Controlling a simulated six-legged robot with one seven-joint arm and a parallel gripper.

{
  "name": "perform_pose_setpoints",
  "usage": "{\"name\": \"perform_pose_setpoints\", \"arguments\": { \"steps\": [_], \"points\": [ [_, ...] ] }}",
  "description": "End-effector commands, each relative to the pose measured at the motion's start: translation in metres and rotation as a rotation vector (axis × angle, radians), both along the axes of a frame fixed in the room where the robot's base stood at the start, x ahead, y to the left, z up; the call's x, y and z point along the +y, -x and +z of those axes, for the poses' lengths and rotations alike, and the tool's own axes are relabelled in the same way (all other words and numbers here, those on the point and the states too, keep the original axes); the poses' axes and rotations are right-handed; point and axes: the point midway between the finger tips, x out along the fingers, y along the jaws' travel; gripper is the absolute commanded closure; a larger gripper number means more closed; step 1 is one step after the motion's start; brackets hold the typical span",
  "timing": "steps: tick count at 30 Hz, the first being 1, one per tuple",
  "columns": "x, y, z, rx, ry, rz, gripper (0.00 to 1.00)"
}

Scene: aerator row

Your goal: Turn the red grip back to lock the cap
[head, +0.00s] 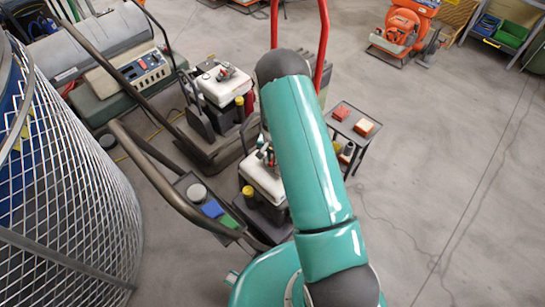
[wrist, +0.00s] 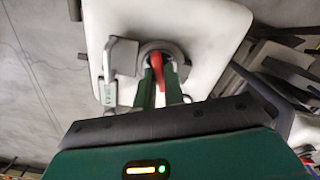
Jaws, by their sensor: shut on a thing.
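In the wrist view the red grip (wrist: 157,68) sits in a round grey cap (wrist: 163,48) on a white tank (wrist: 200,30). My gripper (wrist: 158,82) has its two green fingers close on either side of the red grip and is shut on it. The fingers hide part of the grip and the near side of the cap. A grey metal bracket (wrist: 121,57) stands just left of the cap. In the head view the white tank (head: 258,180) is partly behind my teal arm, and my gripper cannot be made out there.
A second machine with a white tank (head: 224,86) stands behind. A dark curved handle (head: 165,183) and a wire-mesh cage (head: 75,200) are at left. A small stand with red-orange blocks (head: 342,112) is right of my arm.

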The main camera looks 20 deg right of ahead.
Motion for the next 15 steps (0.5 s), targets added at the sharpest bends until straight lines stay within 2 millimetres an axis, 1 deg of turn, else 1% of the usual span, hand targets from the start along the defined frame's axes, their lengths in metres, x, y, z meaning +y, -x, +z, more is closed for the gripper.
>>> {"name": "perform_pose_setpoints", "arguments": {
  "steps": [6,15],
  "points": [
    [0.0001,-0.0001,-0.0002,0.0,0.001,-0.191,1.0],
    [-0.0001,0.0001,-0.0003,0.001,0.001,-0.386,1.0]
  ]
}}
